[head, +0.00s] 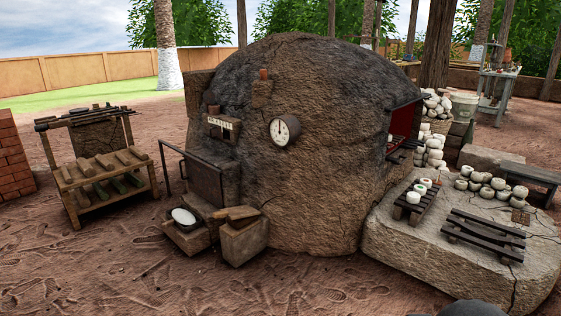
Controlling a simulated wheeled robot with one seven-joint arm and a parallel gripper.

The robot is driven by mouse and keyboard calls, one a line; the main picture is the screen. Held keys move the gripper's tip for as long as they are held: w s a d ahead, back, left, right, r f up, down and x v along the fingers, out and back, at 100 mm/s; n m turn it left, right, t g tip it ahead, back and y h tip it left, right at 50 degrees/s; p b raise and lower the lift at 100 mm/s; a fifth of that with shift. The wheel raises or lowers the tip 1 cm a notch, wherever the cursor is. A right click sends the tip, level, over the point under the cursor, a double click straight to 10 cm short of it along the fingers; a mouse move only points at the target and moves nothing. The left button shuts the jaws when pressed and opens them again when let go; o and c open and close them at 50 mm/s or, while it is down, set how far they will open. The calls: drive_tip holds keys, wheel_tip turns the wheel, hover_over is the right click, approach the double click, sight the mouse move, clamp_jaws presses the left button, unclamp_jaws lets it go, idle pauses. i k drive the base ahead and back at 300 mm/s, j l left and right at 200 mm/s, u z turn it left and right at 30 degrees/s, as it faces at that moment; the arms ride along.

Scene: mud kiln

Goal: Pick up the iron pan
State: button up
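What looks like the iron pan (172,224) is a small dark, shallow vessel with a white round surface inside it. It sits on a low stone block (188,239) in front of the kiln, left of the middle of the head view. It is small in the picture, so its handle and contents are hard to make out. My gripper is not in view.
The domed mud kiln (310,190) stands behind the block. A second block (243,243) with wood pieces is beside it on the right. A wooden rack (85,200) stands left, a stone slab (400,250) with slatted racks right. The foreground dirt (200,295) is clear.

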sight(185, 219)
drive_tip(key=i+l, duration=0.2)
drive_tip(key=i, duration=0.2)
drive_tip(key=i+l+u, duration=0.15)
drive_tip(key=i, duration=0.25)
drive_tip(key=i+l+u, duration=0.45)
drive_tip(key=u, duration=0.2)
drive_tip(key=i+l+u, duration=0.15)
drive_tip(key=l+u, duration=0.2)
drive_tip(key=i+l+u, duration=0.1)
drive_tip(key=l+u, duration=0.25)
drive_tip(key=l, duration=0.15)
drive_tip(key=l+u, duration=0.7)
drive_tip(key=l, duration=0.75)
drive_tip(key=i+j+z, duration=0.5)
drive_tip(key=i+j, duration=2.05)
